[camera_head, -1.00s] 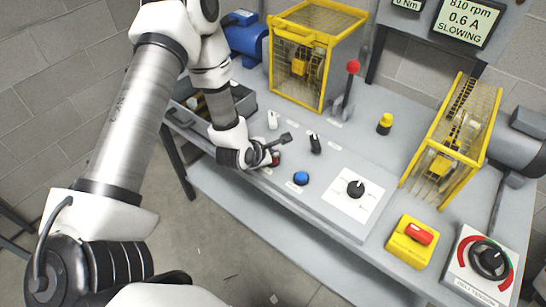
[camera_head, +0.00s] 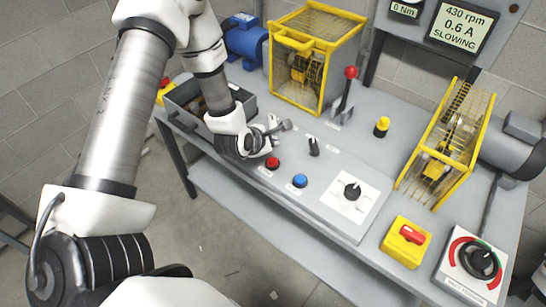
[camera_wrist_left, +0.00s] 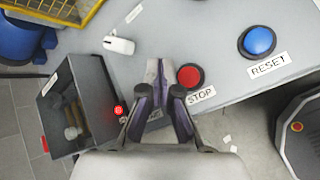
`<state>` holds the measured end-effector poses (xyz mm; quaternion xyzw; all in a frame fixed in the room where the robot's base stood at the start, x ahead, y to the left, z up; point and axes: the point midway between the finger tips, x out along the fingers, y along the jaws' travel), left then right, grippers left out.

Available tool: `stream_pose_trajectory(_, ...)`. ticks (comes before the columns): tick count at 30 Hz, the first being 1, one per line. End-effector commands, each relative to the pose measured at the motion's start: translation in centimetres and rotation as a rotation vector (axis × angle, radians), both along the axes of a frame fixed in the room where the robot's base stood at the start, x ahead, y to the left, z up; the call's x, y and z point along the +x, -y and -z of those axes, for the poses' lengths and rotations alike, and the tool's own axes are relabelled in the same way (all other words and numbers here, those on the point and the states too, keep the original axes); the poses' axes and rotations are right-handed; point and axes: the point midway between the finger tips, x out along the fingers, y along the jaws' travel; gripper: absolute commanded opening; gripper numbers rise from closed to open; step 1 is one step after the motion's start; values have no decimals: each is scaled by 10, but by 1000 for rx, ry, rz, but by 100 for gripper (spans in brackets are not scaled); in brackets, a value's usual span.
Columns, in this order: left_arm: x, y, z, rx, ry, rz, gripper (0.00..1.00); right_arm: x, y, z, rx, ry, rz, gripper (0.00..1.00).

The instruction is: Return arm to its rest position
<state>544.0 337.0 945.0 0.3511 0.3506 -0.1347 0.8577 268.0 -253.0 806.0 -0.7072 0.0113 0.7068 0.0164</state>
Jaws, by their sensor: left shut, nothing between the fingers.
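My left arm comes in from the left in the head view. Its gripper (camera_head: 277,130) is shut and empty, above the bench panel just behind the red stop button (camera_head: 272,162). In the left wrist view the closed fingers (camera_wrist_left: 158,78) show beside the red button (camera_wrist_left: 189,77), labelled STOP, and appear apart from it. The blue reset button (camera_head: 300,181) stands to the right and also shows in the wrist view (camera_wrist_left: 259,40). My right gripper is not in view.
A grey open bin (camera_head: 178,109) sits at the bench's left end, close to my left wrist. A yellow cage (camera_head: 318,60), a red-knobbed lever (camera_head: 350,73) and a black knob (camera_head: 352,190) stand farther right. The display (camera_head: 464,28) reads 430 rpm, SLOWING.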

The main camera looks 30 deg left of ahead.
Motion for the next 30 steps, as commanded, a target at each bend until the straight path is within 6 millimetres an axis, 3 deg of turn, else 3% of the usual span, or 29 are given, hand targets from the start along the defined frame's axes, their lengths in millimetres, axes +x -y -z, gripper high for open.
stream_pose_trajectory(23,-4,3,7,24,-17,28,0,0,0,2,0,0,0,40)
stream_pose_trajectory(26,-24,14,30,143,-85,174,0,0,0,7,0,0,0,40)
stream_pose_trajectory(30,-84,40,87,443,-259,628,0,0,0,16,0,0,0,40)
